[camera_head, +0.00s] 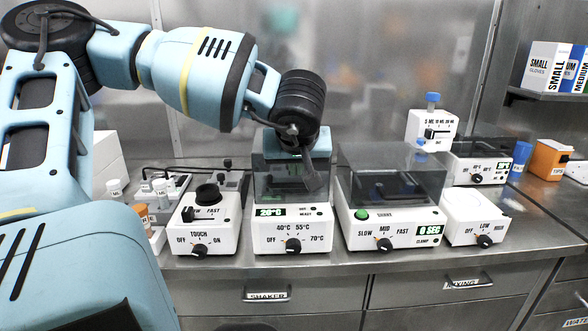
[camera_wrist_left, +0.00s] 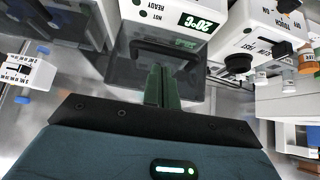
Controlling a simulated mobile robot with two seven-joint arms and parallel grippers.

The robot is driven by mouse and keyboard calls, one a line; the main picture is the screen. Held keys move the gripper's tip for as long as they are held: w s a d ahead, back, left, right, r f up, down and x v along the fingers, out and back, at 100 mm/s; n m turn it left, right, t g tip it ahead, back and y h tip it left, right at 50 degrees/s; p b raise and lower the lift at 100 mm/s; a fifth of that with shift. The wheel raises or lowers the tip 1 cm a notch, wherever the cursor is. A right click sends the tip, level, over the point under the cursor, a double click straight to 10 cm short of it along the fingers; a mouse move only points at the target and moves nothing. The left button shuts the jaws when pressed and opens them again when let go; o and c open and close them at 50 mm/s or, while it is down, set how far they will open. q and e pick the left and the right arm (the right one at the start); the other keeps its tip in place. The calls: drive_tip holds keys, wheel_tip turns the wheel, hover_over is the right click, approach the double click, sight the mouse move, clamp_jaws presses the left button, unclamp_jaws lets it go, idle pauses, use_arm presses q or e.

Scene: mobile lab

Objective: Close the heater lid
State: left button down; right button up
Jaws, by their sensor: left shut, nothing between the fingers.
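The heater (camera_head: 292,235) is a white box with a 20°C display and a dial, in the middle of the bench. Its smoky see-through lid (camera_head: 265,182) sits directly above the white base. I cannot tell whether it is fully seated. In the left wrist view the lid (camera_wrist_left: 125,72) shows with its dark handle (camera_wrist_left: 150,47), close to the heater's display face (camera_wrist_left: 175,15). My left gripper (camera_head: 313,182) is shut and empty, pointing down at the lid. In the left wrist view its fingers (camera_wrist_left: 161,78) overlap the lid near the handle; contact is unclear. My right gripper is not in view.
A vortexer (camera_head: 208,228) stands close left of the heater and a shaker (camera_head: 385,228) with a smoky cover close right. Another white device (camera_head: 474,218) stands further right. A steel wall (camera_head: 390,60) closes the back. The bench's front strip is clear.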

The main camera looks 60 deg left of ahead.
use_arm(q)
drive_tip(key=s+d+f+b, duration=0.1)
drive_tip(key=s+d, duration=0.3)
drive_tip(key=d, duration=0.3)
drive_tip(key=shift+d+f, duration=0.15)
drive_tip(key=shift+d, duration=0.15)
